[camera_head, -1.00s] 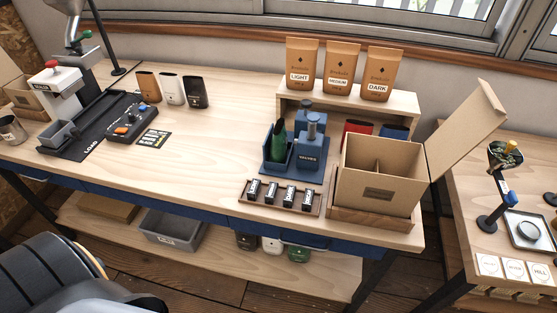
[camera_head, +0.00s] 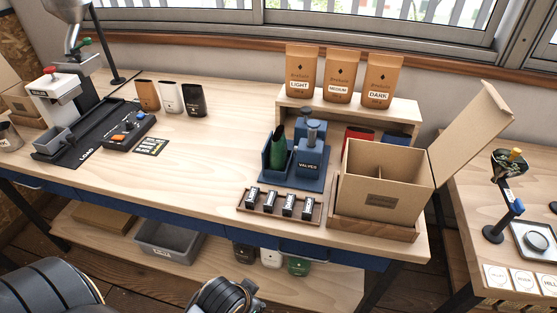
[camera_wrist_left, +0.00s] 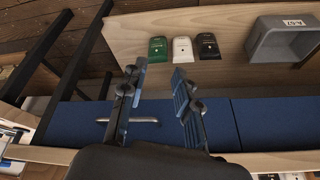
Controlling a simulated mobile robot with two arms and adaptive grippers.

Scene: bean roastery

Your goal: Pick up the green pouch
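A green pouch (camera_head: 298,266) stands on the lower shelf under the bench, at the right end of a row with a white and a dark pouch. It also shows in the left wrist view (camera_wrist_left: 158,50). Another dark green pouch (camera_head: 278,148) stands upright in a blue holder on the bench top. My left gripper (camera_wrist_left: 158,72) is open and empty in the left wrist view. The lower green pouch appears beyond the gap between its fingers, apart from them. In the head view only parts of my arm show at the bottom; my right gripper is not seen.
The white pouch (camera_head: 271,257) and dark pouch (camera_head: 244,254) stand beside the green one. A grey bin (camera_head: 170,240) is farther left on the shelf. The bench's blue front (camera_wrist_left: 265,123) with a metal handle (camera_wrist_left: 140,120) overhangs the shelf. A black table leg (camera_wrist_left: 68,75) stands nearby.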

